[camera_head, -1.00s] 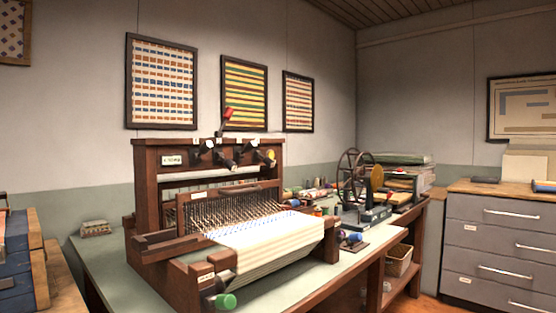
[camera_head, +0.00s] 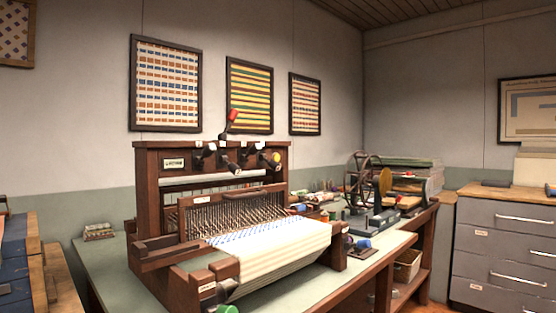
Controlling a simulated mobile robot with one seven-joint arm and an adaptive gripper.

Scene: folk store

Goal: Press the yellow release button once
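A brown wooden table loom (camera_head: 160,195) stands on the workbench, with a striped cloth (camera_head: 268,243) over its front. A small round yellow button (camera_head: 276,159) sits at the right end of the loom's upper beam, beside several dark knobs or levers with white tags. It looks like the yellow release button, but is too small to tell whether it is pressed in. A red-tipped lever (camera_head: 232,116) rises above the beam. A green knob (camera_head: 228,309) at the loom's lower front is cut off by the picture edge. My gripper is not in view.
The workbench (camera_head: 112,262) also carries a wheeled winder (camera_head: 362,182), spools and stacked books or cloth (camera_head: 412,168). A blue drawer unit (camera_head: 15,265) is at left, a grey drawer cabinet (camera_head: 505,240) at right. Framed patterns hang behind.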

